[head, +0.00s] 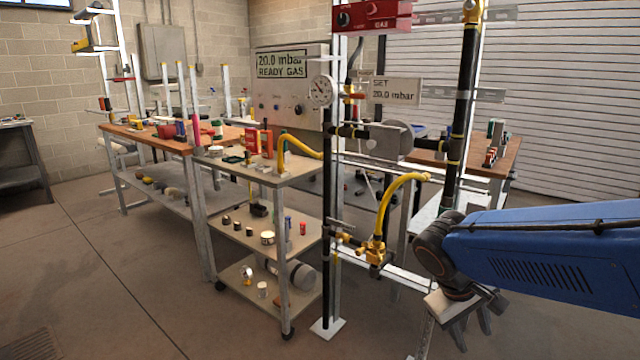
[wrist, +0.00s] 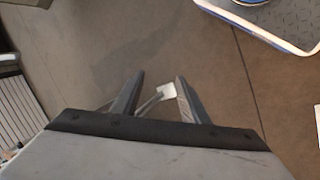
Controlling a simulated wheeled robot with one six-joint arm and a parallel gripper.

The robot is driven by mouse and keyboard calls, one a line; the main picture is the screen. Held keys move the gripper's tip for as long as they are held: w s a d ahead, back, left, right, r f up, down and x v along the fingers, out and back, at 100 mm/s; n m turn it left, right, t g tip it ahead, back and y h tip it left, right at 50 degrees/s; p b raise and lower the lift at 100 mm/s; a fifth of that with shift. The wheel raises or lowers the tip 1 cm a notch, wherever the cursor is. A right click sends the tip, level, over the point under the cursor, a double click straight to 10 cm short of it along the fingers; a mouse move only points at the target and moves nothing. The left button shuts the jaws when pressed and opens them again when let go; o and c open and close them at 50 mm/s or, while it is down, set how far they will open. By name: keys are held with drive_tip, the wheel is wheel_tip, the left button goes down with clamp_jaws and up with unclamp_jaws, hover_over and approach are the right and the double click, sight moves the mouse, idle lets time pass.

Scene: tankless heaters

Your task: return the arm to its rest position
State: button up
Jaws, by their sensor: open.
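My gripper (head: 470,330) hangs from the end of my blue arm at the lower right of the head view, its fingers pointing down. In the wrist view my gripper (wrist: 155,92) shows two dark fingers spread apart with nothing between them. Bare floor and a small pale plate (wrist: 167,91) lie well below the fingers. The gripper is to the right of the black gas pipe stand and its yellow hose (head: 400,185), apart from both in the head view.
A shelf cart (head: 262,240) with small parts stands at the centre left. A panel reading "20.0 mbar READY GAS" (head: 283,62) and a round gauge (head: 321,90) are behind. A wooden workbench (head: 150,135) stands at left. The left floor (head: 80,260) is clear.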

drive_tip(key=s+a+r+m+t+y, duration=0.2)
drive_tip(key=s+m+t+y, duration=0.1)
drive_tip(key=s, duration=0.7)
drive_tip(key=shift+s+t+y, duration=0.2)
drive_tip(key=shift+t+y, duration=0.1)
drive_tip(key=shift+y, duration=0.6)
